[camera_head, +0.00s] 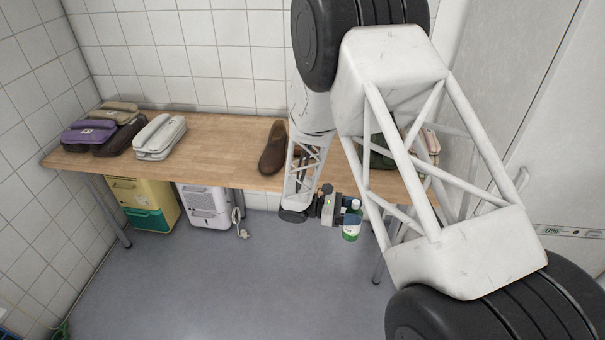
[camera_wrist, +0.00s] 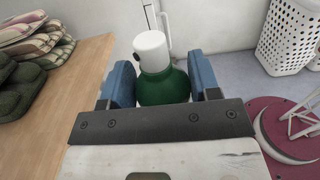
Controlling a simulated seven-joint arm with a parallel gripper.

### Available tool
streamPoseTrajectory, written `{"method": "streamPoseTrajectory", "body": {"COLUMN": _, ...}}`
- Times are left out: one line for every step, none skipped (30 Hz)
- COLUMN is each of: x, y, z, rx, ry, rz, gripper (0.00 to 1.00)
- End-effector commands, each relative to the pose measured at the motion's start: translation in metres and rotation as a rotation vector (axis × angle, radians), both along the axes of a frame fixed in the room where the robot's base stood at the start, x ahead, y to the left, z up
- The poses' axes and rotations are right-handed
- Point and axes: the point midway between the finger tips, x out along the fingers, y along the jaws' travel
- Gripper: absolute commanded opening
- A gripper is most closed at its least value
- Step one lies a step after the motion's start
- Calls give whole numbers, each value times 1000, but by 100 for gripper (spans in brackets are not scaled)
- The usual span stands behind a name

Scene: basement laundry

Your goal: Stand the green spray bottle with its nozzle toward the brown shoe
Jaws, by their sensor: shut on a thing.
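The green spray bottle (camera_head: 351,234) has a white top and a pale label. My gripper (camera_head: 346,215) is shut on it and holds it roughly upright, in the air off the table's front edge. In the wrist view the green bottle (camera_wrist: 163,90) sits between the blue fingers of my gripper (camera_wrist: 155,82). A small dark nozzle shows on the left side of its white cap, on the side of the table. The brown shoe (camera_head: 272,151) lies on the wooden table, left of my forearm in the head view. The wrist view does not show this shoe.
The wooden table (camera_head: 222,150) is bare between the shoe and the grey slippers (camera_head: 159,137). Purple slippers (camera_head: 88,132) lie at its left end; more footwear is partly hidden behind my arm. A white basket (camera_wrist: 288,38) and dark red round object (camera_wrist: 262,125) are at right.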

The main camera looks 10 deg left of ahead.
Motion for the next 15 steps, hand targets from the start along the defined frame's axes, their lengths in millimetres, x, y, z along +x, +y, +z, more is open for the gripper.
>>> {"method": "streamPoseTrajectory", "body": {"x": 7, "y": 4, "z": 4, "rx": 1, "ry": -2, "rz": 51, "gripper": 8}}
{"method": "streamPoseTrajectory", "body": {"x": 12, "y": 6, "z": 6, "rx": 1, "ry": -2, "rz": 84, "gripper": 8}}
{"method": "streamPoseTrajectory", "body": {"x": 18, "y": 9, "z": 8, "rx": 1, "ry": -2, "rz": 128, "gripper": 8}}
{"method": "streamPoseTrajectory", "body": {"x": 23, "y": 11, "z": 10, "rx": 1, "ry": -2, "rz": 161, "gripper": 8}}
{"method": "streamPoseTrajectory", "body": {"x": 27, "y": 14, "z": 13, "rx": 1, "ry": -2, "rz": 195, "gripper": 8}}
{"method": "streamPoseTrajectory", "body": {"x": 33, "y": 19, "z": 16, "rx": 1, "ry": -3, "rz": 240, "gripper": 8}}
{"method": "streamPoseTrajectory", "body": {"x": 38, "y": 22, "z": 18, "rx": 1, "ry": -3, "rz": 274, "gripper": 8}}
{"method": "streamPoseTrajectory", "body": {"x": 43, "y": 26, "z": 20, "rx": 1, "ry": -3, "rz": 308, "gripper": 8}}
{"method": "streamPoseTrajectory", "body": {"x": 49, "y": 31, "z": 23, "rx": 1, "ry": -2, "rz": 353, "gripper": 8}}
{"method": "streamPoseTrajectory", "body": {"x": 53, "y": 35, "z": 25, "rx": 1, "ry": -1, "rz": 387, "gripper": 8}}
{"method": "streamPoseTrajectory", "body": {"x": 58, "y": 39, "z": 28, "rx": 1, "ry": -2, "rz": 421, "gripper": 8}}
{"method": "streamPoseTrajectory", "body": {"x": 64, "y": 45, "z": 32, "rx": 1, "ry": -3, "rz": 468, "gripper": 8}}
{"method": "streamPoseTrajectory", "body": {"x": 68, "y": 50, "z": 34, "rx": 1, "ry": -3, "rz": 502, "gripper": 8}}
{"method": "streamPoseTrajectory", "body": {"x": 72, "y": 56, "z": 37, "rx": 1, "ry": -3, "rz": 538, "gripper": 8}}
{"method": "streamPoseTrajectory", "body": {"x": 78, "y": 63, "z": 40, "rx": 1, "ry": -2, "rz": 585, "gripper": 8}}
